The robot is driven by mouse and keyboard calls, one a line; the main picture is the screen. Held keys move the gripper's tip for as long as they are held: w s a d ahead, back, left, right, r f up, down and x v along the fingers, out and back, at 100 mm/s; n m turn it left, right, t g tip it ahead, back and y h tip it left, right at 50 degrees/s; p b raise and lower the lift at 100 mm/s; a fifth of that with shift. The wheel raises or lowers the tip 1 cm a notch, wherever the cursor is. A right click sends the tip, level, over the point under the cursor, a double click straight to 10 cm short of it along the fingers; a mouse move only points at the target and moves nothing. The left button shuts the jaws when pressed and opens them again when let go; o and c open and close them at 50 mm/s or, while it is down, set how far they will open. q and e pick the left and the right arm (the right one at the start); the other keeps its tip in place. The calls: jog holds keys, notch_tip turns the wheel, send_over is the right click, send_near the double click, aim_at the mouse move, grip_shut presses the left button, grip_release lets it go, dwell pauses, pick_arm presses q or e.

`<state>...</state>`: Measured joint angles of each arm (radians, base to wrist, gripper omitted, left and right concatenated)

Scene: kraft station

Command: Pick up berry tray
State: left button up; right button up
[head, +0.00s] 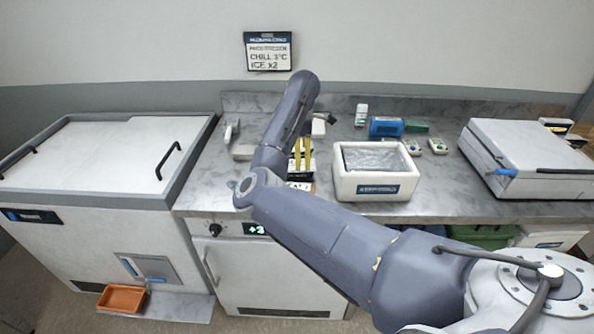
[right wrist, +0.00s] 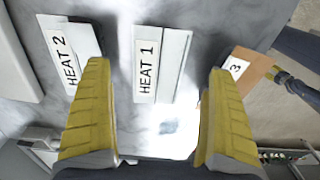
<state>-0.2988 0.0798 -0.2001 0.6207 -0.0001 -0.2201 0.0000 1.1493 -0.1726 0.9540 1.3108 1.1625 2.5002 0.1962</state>
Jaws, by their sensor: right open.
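I cannot tell for certain which thing is the berry tray; no berries show clearly in either view. My right gripper (head: 302,155) has yellow fingers and hangs over the counter, left of the white insulated box (head: 374,190). In the right wrist view the gripper (right wrist: 160,66) is open, with nothing held between its fingers. Beyond and between the fingers lies a pale bar labelled HEAT 1 (right wrist: 175,62). A similar bar labelled HEAT 2 (right wrist: 66,42) is to its left, and a brown piece marked 3 (right wrist: 246,75) is to the right.
The box has a silvery top. A blue pack (head: 386,126), a green pack (head: 416,126) and small devices (head: 438,146) stand behind it. A closed case (head: 524,158) is at right, a chest freezer (head: 95,155) at left. An orange tray (head: 122,298) sits on a low ledge.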

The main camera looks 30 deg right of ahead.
aim_at(292, 173)
jog(key=shift+w+f, duration=0.15)
jog(key=shift+f, duration=2.45)
jog(key=shift+c, duration=0.3)
jog(key=c, duration=1.3)
